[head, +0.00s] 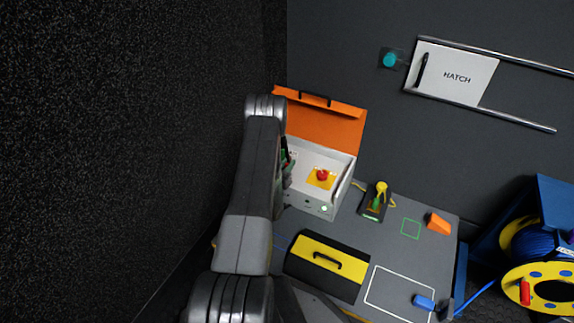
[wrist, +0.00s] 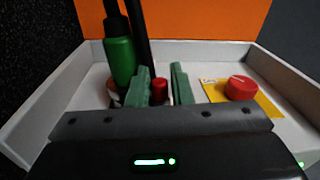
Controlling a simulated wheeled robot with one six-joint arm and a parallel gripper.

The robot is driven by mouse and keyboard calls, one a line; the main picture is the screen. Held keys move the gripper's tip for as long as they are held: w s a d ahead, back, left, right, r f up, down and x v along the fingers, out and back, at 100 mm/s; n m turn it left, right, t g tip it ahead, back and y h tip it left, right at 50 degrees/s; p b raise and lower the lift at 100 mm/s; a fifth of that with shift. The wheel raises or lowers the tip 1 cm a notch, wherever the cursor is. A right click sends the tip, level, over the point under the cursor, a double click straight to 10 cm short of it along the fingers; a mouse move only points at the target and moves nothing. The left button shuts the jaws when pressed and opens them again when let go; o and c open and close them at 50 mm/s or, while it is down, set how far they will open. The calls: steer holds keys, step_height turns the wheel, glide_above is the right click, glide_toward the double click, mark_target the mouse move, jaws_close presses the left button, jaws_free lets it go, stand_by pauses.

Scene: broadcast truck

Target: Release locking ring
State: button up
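A white box (head: 313,205) with its orange lid (head: 328,124) raised stands on the bench; its walls also show in the wrist view (wrist: 38,127). My gripper (wrist: 161,85) reaches into it with two green fingers apart. A small red post (wrist: 160,91) shows between or just beyond the fingers; I cannot tell whether they touch it. An upright green cylinder (wrist: 121,62) with a black top stands left of the fingers, a brownish ring partly visible low beside it. No part is clearly marked as a locking ring. In the head view my arm hides most of the gripper and the box's left side.
A red button (wrist: 241,88) on a yellow plate (wrist: 266,104) sits in the box, right of the fingers. A yellow-black case (head: 327,265) lies in front of the box. A device with a yellow knob (head: 381,187) and an orange wedge (head: 438,223) are to the right.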

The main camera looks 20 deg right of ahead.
steer(key=p+v, duration=0.3)
steer(key=v, duration=1)
steer(key=shift+s+a+p, duration=0.25)
steer(key=shift+a+p, duration=0.05)
steer(key=shift+p, duration=0.05)
steer(key=shift+w+d, duration=0.1)
steer(key=b+x, duration=0.4)
steer(key=x, duration=0.9)
steer(key=shift+w+d, duration=0.15)
steer(key=shift+d, duration=0.1)
steer(key=shift+a, duration=0.1)
